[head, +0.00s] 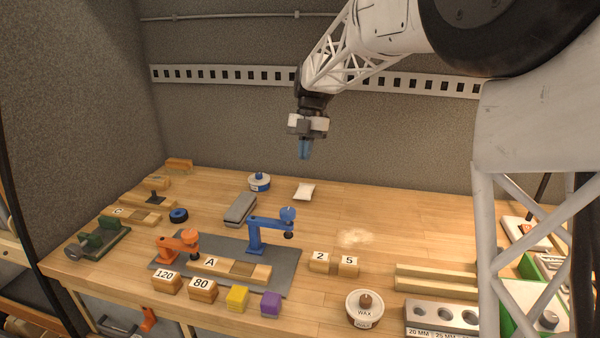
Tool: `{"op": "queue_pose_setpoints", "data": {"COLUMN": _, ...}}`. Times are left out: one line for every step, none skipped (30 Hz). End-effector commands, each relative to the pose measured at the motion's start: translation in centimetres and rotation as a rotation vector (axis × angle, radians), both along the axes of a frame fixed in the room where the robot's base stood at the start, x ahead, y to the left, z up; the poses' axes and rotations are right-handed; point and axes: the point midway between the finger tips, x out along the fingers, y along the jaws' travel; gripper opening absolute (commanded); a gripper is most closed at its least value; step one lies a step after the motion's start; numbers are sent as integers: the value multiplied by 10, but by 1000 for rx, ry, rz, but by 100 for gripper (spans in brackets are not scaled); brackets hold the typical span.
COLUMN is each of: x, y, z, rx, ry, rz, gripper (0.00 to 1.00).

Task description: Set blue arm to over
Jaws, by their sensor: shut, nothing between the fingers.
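The blue arm (268,222) stands on the dark grey mat (285,270) on the workbench. It has an upright post at its left and a horizontal bar reaching right, with a round blue knob at the right end. The orange arm (178,245) stands on the same mat, to the left. A wooden block marked A (222,263) lies between and in front of the two arms. My gripper (304,150) hangs pointing down, well above the bench and behind the blue arm, apart from everything. Its blue fingers are shut and empty.
Blocks marked 120 (166,284) and 80 (202,290), a yellow cube (237,298) and a purple cube (271,304) line the front. A grey block (240,209) lies behind the mat.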

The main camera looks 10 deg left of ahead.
Motion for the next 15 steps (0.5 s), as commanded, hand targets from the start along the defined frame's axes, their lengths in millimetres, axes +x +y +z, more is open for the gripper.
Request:
{"op": "queue_pose_setpoints", "data": {"x": -1, "y": 0, "z": -3, "rx": 0, "ry": 1, "rz": 0, "gripper": 0}}
{"op": "queue_pose_setpoints", "data": {"x": -2, "y": 0, "z": -4, "rx": 0, "ry": 1, "rz": 0, "gripper": 0}}
{"op": "queue_pose_setpoints", "data": {"x": -3, "y": 0, "z": -7, "rx": -1, "ry": 1, "rz": 0, "gripper": 0}}
{"op": "queue_pose_setpoints", "data": {"x": -4, "y": 1, "z": -9, "rx": -1, "ry": 2, "rz": 0, "gripper": 0}}
{"op": "queue_pose_setpoints", "data": {"x": -5, "y": 1, "z": -12, "rx": -1, "ry": 2, "rz": 0, "gripper": 0}}
{"op": "queue_pose_setpoints", "data": {"x": -6, "y": 1, "z": -16, "rx": -1, "ry": 2, "rz": 0, "gripper": 0}}
{"op": "queue_pose_setpoints", "data": {"x": -7, "y": 1, "z": -19, "rx": -1, "ry": 2, "rz": 0, "gripper": 0}}
{"op": "queue_pose_setpoints", "data": {"x": -8, "y": 1, "z": -22, "rx": -1, "ry": 1, "rz": 0, "gripper": 0}}
{"op": "queue_pose_setpoints", "data": {"x": -10, "y": 2, "z": -27, "rx": -1, "ry": 1, "rz": 0, "gripper": 0}}
{"op": "queue_pose_setpoints", "data": {"x": -11, "y": 2, "z": -30, "rx": -1, "ry": 2, "rz": 0, "gripper": 0}}
{"op": "queue_pose_setpoints", "data": {"x": -13, "y": 2, "z": -34, "rx": -2, "ry": 2, "rz": 1, "gripper": 0}}
{"op": "queue_pose_setpoints", "data": {"x": -15, "y": 2, "z": -40, "rx": -1, "ry": 2, "rz": 0, "gripper": 0}}
{"op": "queue_pose_setpoints", "data": {"x": -16, "y": 2, "z": -44, "rx": -1, "ry": 2, "rz": 0, "gripper": 0}}
{"op": "queue_pose_setpoints", "data": {"x": -18, "y": 3, "z": -48, "rx": -1, "ry": 2, "rz": 0, "gripper": 0}}
{"op": "queue_pose_setpoints", "data": {"x": -20, "y": 3, "z": -54, "rx": -1, "ry": 2, "rz": -1, "gripper": 0}}
